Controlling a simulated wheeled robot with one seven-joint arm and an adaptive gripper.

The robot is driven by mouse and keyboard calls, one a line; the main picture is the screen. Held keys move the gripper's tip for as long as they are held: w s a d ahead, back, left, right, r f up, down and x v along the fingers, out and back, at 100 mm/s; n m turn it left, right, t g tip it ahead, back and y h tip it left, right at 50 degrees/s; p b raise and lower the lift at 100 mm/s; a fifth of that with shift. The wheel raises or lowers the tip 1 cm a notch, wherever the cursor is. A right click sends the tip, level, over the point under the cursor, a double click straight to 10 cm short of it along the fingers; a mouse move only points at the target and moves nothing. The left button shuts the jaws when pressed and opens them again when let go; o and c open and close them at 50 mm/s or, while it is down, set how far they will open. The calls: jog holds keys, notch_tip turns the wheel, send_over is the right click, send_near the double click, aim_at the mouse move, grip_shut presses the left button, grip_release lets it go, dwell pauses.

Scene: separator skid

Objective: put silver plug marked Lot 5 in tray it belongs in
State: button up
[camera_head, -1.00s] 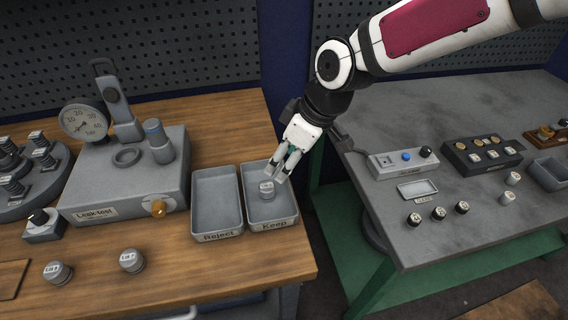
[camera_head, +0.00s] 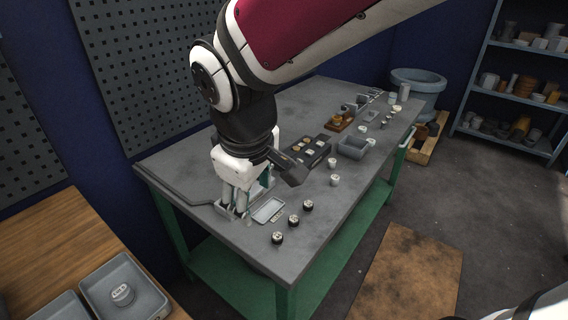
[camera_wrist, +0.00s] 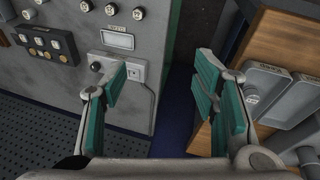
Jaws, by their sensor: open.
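A silver plug (camera_head: 122,294) stands in a grey tray (camera_head: 147,303) on the wooden bench at the lower left of the head view. Its marking is too small to read. In the earlier head frame this tray's label reads Keep. The Reject tray (camera_head: 62,308) beside it is partly cut off. The trays show at that view's right edge.
A shelf (camera_head: 515,95) is at the far right.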

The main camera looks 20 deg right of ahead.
jog(key=s+d+r+m+t, duration=0.1)
jog(key=s+d+r+m, duration=0.4)
jog(key=s+d+m, duration=0.2)
jog(key=s+d, duration=0.2)
jog(key=s, duration=0.2)
jog(key=shift+s+d+m+y, duration=0.3)
jog(key=shift+s+y, duration=0.05)
jog(key=shift+y, duration=0.05)
dwell(0.5)
